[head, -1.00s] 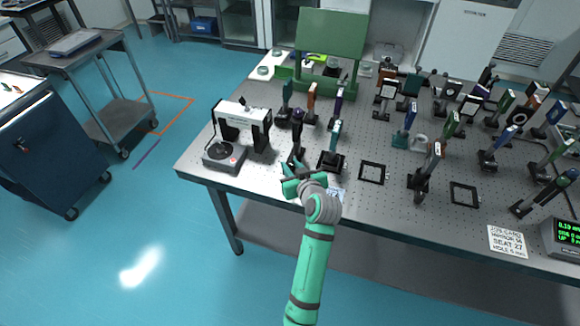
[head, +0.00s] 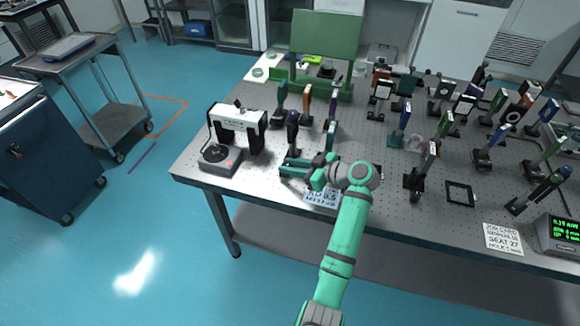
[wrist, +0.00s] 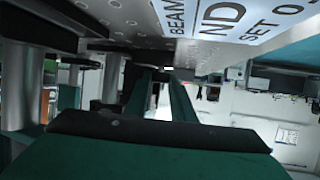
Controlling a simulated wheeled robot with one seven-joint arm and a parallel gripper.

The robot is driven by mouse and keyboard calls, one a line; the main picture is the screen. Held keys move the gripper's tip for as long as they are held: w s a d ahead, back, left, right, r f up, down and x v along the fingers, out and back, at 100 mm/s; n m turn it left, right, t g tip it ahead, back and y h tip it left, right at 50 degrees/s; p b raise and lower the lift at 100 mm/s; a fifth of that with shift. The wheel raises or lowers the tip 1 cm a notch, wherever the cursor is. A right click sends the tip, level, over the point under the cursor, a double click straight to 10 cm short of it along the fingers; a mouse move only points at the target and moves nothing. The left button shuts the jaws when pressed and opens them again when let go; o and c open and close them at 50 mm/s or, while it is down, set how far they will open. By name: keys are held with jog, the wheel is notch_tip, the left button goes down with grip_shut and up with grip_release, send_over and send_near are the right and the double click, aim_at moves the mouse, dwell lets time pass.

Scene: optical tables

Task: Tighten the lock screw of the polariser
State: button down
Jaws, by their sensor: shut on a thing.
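The dark post-mounted optic (head: 292,130) with a purple-black head stands upright on the left part of the perforated table, and I take it for the polariser. My gripper (head: 284,168) lies low and almost level at the foot of its post, pointing left. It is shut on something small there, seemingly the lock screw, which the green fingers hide. In the wrist view the two fingers (wrist: 160,85) run away from the camera and close towards each other, with grey posts (wrist: 108,78) to their left. I cannot make out the screw itself.
A white bridge-shaped device (head: 238,117) and a turntable-like unit (head: 219,158) stand left of my gripper. A printed card (head: 322,196) lies below my wrist. Several mounts crowd the right, with an empty black frame (head: 460,193) nearer. The table's front edge is close.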

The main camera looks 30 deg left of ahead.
jog(key=shift+f, duration=0.1)
dwell(0.4)
jog(key=c, duration=1.5)
grip_release()
jog(key=v, duration=1)
jog(key=shift+w+d+r, duration=0.1)
jog(key=shift+d+r, duration=0.15)
jog(key=shift+d, duration=0.05)
